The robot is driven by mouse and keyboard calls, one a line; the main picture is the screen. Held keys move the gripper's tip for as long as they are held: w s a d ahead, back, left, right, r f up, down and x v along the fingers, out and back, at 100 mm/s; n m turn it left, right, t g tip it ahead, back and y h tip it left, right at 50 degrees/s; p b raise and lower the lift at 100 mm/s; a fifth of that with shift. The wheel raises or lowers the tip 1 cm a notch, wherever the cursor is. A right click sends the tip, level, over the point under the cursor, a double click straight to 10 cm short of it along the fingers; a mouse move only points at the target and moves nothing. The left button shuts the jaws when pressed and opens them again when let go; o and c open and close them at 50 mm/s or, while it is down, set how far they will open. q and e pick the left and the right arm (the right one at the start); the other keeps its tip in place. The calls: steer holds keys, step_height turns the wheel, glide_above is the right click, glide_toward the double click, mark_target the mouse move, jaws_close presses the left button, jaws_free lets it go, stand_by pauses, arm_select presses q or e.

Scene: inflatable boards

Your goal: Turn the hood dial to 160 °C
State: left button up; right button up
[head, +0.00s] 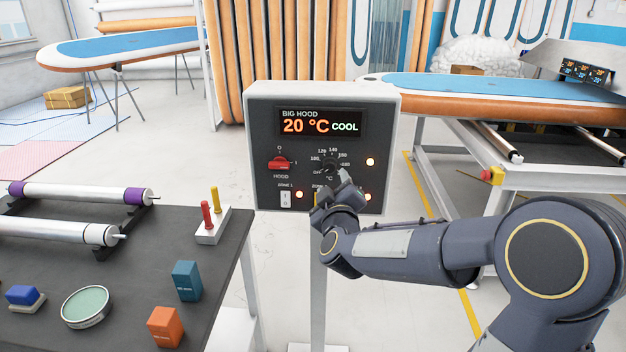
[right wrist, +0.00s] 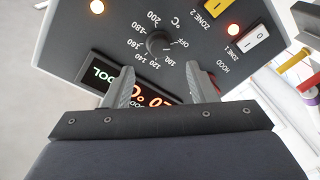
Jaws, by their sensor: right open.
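The hood dial (head: 330,165) is a small black knob on the grey control box (head: 263,180). Its printed scale runs from OFF through 100, 120, 140, 160 and 180 to 200. The display (head: 320,123) reads BIG HOOD, 20 °C, COOL. The dial also shows in the right wrist view (right wrist: 160,43), upside down; its pointer is too small to read surely. My right gripper (right wrist: 160,71) is open and empty in front of the panel, its fingers spread to either side of the dial's line and apparently short of the knob. My left gripper is out of view.
The red hood switch (head: 280,163) sits left of the dial, with zone switches and lit lamps (head: 370,162) nearby. A dark table (head: 140,290) with rollers, blocks and a tin stands at the left. An inflatable board (head: 480,88) lies on a frame behind right.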

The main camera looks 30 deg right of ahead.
mark_target(330, 169)
steer(key=x, duration=0.7)
steer(key=shift+w+d, duration=0.2)
steer(key=c, duration=1)
steer(key=shift+o, duration=0.2)
